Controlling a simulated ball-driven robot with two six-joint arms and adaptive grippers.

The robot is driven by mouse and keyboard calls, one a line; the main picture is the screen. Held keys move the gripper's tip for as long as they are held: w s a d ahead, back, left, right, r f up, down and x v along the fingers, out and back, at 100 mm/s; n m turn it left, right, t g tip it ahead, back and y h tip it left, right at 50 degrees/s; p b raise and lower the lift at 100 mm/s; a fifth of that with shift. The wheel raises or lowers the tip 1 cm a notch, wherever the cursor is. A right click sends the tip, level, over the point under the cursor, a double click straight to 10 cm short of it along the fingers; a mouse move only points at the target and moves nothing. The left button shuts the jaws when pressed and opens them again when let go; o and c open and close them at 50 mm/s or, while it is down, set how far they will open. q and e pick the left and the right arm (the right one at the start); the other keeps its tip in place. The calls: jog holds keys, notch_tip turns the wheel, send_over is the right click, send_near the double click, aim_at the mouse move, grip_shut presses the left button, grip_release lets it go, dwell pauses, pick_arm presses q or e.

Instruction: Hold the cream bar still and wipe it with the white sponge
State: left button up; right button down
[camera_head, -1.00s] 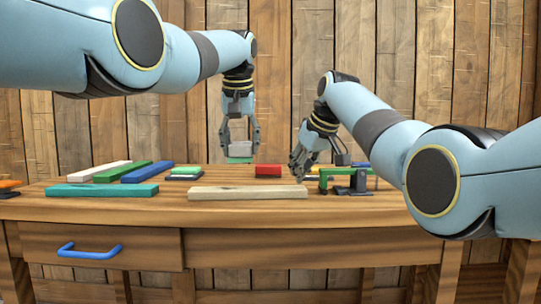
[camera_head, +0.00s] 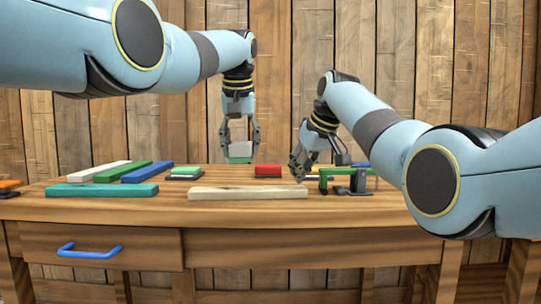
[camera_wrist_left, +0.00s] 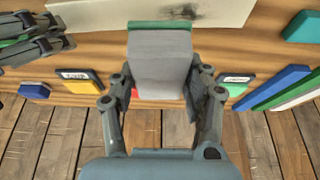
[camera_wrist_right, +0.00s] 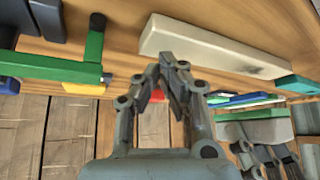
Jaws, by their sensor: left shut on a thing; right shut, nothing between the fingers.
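The cream bar (camera_head: 248,193) lies flat near the table's front edge, and a dark smudge on it shows in the left wrist view (camera_wrist_left: 105,14) and right wrist view (camera_wrist_right: 205,48). My left gripper (camera_head: 240,146) is shut on the white sponge (camera_head: 240,149), which has a green layer at one end. It holds the sponge above the table, behind and apart from the bar. The sponge fills the middle of the left wrist view (camera_wrist_left: 160,68).
A teal bar (camera_head: 102,190) lies left of the cream bar, with white, green and blue bars (camera_head: 147,173) behind it. A red block (camera_head: 268,170) stands at the back. A green and dark fixture (camera_head: 350,182) stands right of the bar, close to my right gripper.

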jog(key=shift+w, duration=0.1)
dwell(0.3)
jog(key=shift+w+a, duration=0.1)
jog(key=shift+w, duration=0.4)
jog(key=shift+f, duration=0.6)
jog(key=shift+f, duration=0.15)
dwell(0.5)
pick_arm(q)
jog(key=shift+f, duration=0.15)
pick_arm(e)
jog(key=shift+s, duration=0.1)
pick_arm(q)
jog(key=shift+f, duration=2.35)
pick_arm(e)
jog(key=shift+f, duration=0.1)
pick_arm(q)
jog(key=shift+f, duration=0.95)
jog(key=shift+a, duration=0.1)
